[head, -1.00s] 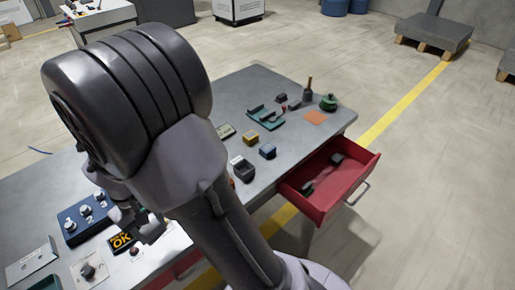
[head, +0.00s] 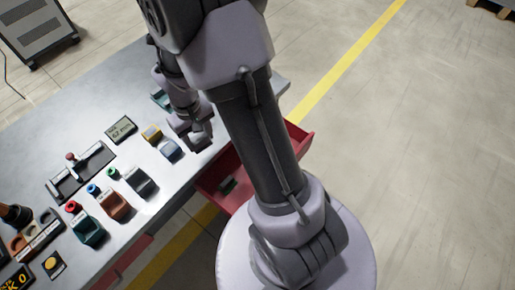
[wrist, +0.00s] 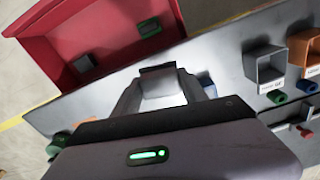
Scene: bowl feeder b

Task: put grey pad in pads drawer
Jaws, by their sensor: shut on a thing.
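My gripper (wrist: 158,80) is shut on a small dark grey piece, the grey pad (wrist: 157,70), which shows between the fingertips in the wrist view. In the head view my gripper (head: 197,138) hangs over the table's right part, beside the open drawer; the pad is hard to make out there. The red pads drawer (head: 215,181) is pulled out and partly hidden by my arm. In the wrist view the drawer (wrist: 38,55) lies ahead and left of the gripper. It holds a dark grey block (wrist: 84,63) and a dark green piece (wrist: 150,28).
A yellow block (head: 152,133) and a blue block (head: 170,151) sit left of the gripper. A display plate (head: 121,129), a lever panel (head: 82,172) and several coloured bins and buttons stand farther left. The drawer's middle floor is mostly bare.

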